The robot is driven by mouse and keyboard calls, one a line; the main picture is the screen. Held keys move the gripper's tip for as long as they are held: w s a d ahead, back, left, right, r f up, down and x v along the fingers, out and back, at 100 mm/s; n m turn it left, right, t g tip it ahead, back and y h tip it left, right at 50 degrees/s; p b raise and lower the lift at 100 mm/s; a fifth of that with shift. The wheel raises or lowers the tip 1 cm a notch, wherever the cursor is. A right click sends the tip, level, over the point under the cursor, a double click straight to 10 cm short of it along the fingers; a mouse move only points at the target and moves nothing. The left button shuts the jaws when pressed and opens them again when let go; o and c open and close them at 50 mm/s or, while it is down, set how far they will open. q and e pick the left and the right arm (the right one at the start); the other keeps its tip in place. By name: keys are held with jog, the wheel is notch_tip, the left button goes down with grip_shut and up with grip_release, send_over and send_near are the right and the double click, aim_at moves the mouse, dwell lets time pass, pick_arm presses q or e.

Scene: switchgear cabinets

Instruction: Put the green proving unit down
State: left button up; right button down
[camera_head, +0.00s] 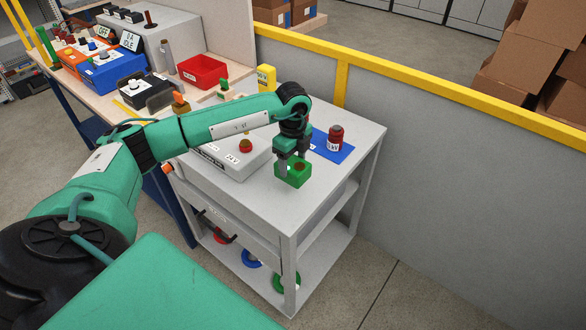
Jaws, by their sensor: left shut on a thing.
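The green proving unit (294,174) is a small green block with a dark round spot on its top. It is at the grey cart's top (333,187), near the middle of the surface. My left gripper (289,162) points down over it and is shut on it. I cannot tell whether the unit's underside touches the cart top. My right gripper is not in view.
On the cart, a red cylinder (336,133) stands on a blue mat (319,150) behind the unit, and a grey box (229,163) with a red knob is to its left. A yellow-railed partition (430,156) runs behind. The cart's front right area is clear.

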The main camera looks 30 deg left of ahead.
pick_arm(q)
notch_tip(320, 180, down, 4)
jog(key=shift+f+p, duration=0.2)
jog(key=shift+p, duration=0.45)
jog(key=shift+f, duration=0.3)
jog(key=shift+f, duration=0.1)
jog(key=shift+f, duration=0.15)
jog(key=o, duration=1.2)
jog(key=shift+c, duration=0.2)
